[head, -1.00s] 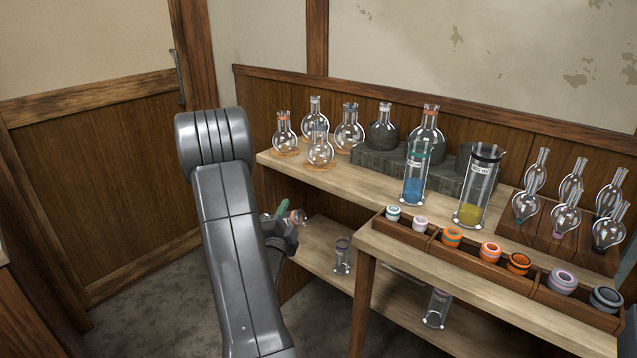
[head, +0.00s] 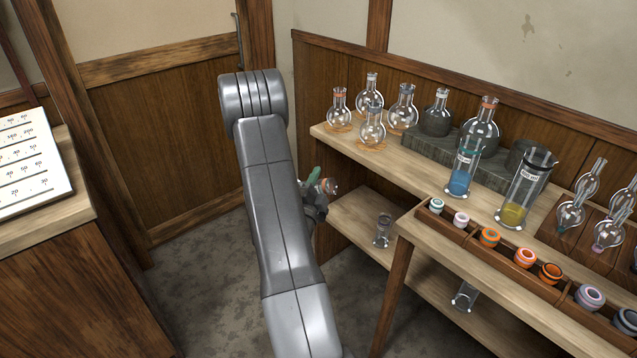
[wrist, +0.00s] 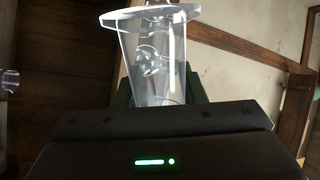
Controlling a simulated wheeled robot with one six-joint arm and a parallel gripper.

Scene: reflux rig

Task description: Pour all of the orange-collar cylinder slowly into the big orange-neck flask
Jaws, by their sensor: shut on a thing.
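My gripper (head: 318,184) is at the left end of the shelf unit, below the top board's level and apart from it. It is shut on a clear glass cylinder with an orange collar (head: 330,186). In the wrist view the cylinder (wrist: 158,50) shows its wide rim and clear wall between the dark green fingers; I cannot tell whether liquid is in it. The big orange-neck flask (head: 482,125) stands at the back of the top board, by the dark stone block, to the right of my gripper. I cannot make out its contents.
Cylinders of blue (head: 461,165) and yellow liquid (head: 524,190) stand in front of the big flask. Several round flasks (head: 372,128) stand at the top board's left end. A trough of coloured rings (head: 465,228) runs along the front. A small glass cylinder (head: 384,230) stands on the lower shelf.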

